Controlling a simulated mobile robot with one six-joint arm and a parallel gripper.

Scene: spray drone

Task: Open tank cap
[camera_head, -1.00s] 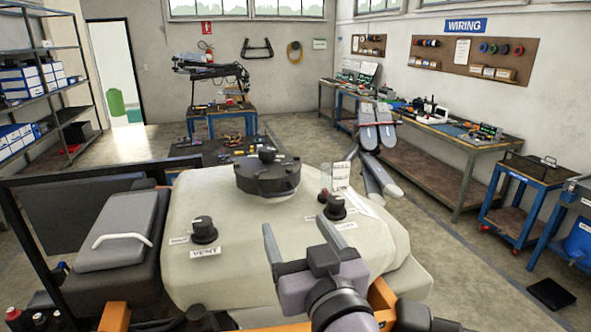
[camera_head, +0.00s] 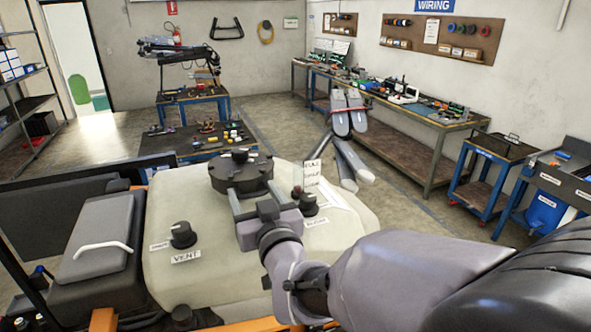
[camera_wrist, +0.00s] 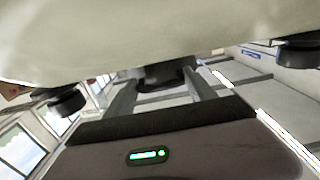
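The tank cap (camera_head: 240,176) is a wide black round lid with a small knob on top, seated on the cream tank (camera_head: 210,268). My gripper (camera_head: 252,190) is just in front of the cap, its fingers pointing towards it, apart and with nothing held. In the wrist view, the cap (camera_wrist: 165,76) shows dark beyond and between the two spread fingertips (camera_wrist: 160,84). Whether a fingertip touches the cap cannot be told. The cap's near right edge is partly behind my gripper.
A black vent knob (camera_head: 182,235) stands on the tank left of my gripper. Another black knob (camera_head: 308,204) is close on its right, beside a small label card (camera_head: 312,172). A dark padded seat-like part (camera_head: 103,235) lies left of the tank. Workbenches stand farther back.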

